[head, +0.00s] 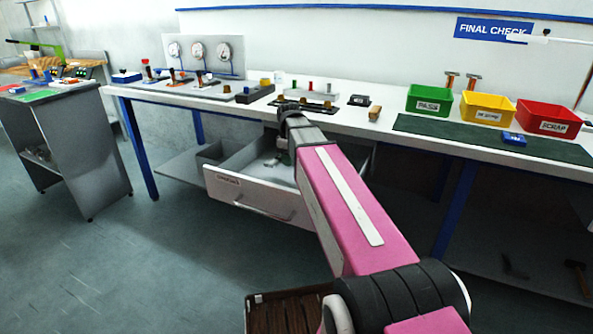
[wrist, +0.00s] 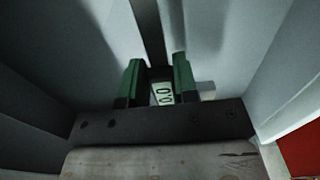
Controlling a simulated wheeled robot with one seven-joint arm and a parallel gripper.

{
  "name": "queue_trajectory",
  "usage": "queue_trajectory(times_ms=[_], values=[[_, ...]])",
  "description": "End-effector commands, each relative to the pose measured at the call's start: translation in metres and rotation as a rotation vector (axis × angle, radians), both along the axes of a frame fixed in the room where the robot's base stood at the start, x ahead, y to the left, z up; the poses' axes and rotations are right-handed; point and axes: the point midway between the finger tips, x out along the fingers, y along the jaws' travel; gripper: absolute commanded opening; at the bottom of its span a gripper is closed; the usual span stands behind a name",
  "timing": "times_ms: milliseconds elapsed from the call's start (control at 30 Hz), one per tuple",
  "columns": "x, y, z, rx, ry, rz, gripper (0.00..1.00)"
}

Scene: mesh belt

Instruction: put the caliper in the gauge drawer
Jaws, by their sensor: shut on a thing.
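The gauge drawer (head: 248,198) is pulled open below the bench, with a labelled pale front and a handle. My gripper (wrist: 157,78) shows in the wrist view with two green fingers. It is shut on the caliper (wrist: 163,94), whose small display reading 0.0 shows between the fingers. Most of the caliper is hidden by the fingers and the gripper body. Pale grey walls and floor surround the gripper in the wrist view. In the head view my arm reaches over the open drawer and partly covers it; whether the caliper touches the drawer floor I cannot tell.
The white bench (head: 345,97) above the drawer holds gauges, blocks and a pin stand.

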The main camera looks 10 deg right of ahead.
Motion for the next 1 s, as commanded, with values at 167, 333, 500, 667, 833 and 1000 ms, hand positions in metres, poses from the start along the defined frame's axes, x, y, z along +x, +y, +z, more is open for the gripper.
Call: queue_trajectory(times_ms=[167, 333, 500, 667, 833, 1000], values=[[0.030, -0.021, -0.021, 0.000, 0.001, -0.002, 0.00], [0.043, -0.031, -0.031, 0.001, 0.001, -0.002, 0.00], [0.044, -0.033, -0.037, 0.001, 0.001, -0.001, 0.00], [0.044, -0.033, -0.056, 0.000, 0.002, -0.001, 0.00], [0.044, -0.033, -0.073, 0.001, 0.001, -0.002, 0.00], [0.044, -0.033, -0.073, 0.000, 0.000, -0.002, 0.00]])
